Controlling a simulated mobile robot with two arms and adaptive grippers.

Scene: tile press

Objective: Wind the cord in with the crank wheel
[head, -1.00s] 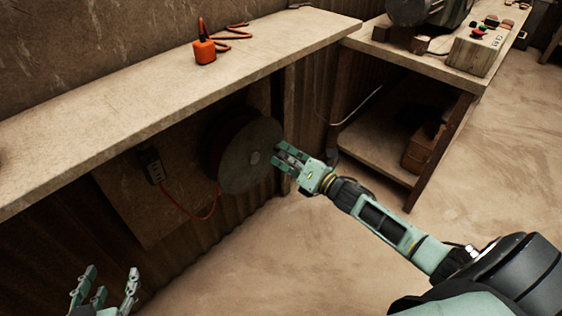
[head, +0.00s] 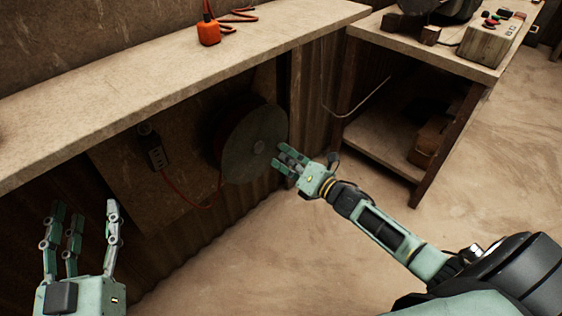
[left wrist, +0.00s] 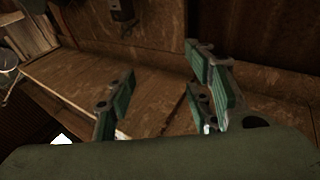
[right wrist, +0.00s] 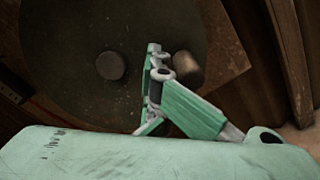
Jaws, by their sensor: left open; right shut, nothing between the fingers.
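The crank wheel (head: 255,145) is a round grey-green disc on a dark reel under the bench. In the right wrist view the disc (right wrist: 60,100) fills the back, with a round hub (right wrist: 110,65) and a crank handle knob (right wrist: 188,68). An orange cord (head: 185,196) runs from the reel up to a wall socket (head: 157,155). My right gripper (head: 283,160) is at the wheel's right edge, its fingers shut and empty beside the knob; contact is unclear. My left gripper (head: 85,218) is open and empty, left of the socket; it also shows in the left wrist view (left wrist: 160,95).
The long bench top (head: 120,115) overhangs the reel. An orange block (head: 208,33) with an orange cord lies on it. A side table (head: 450,55) with a control box (head: 490,38) and a lower shelf stands right. Sandy floor is clear below.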

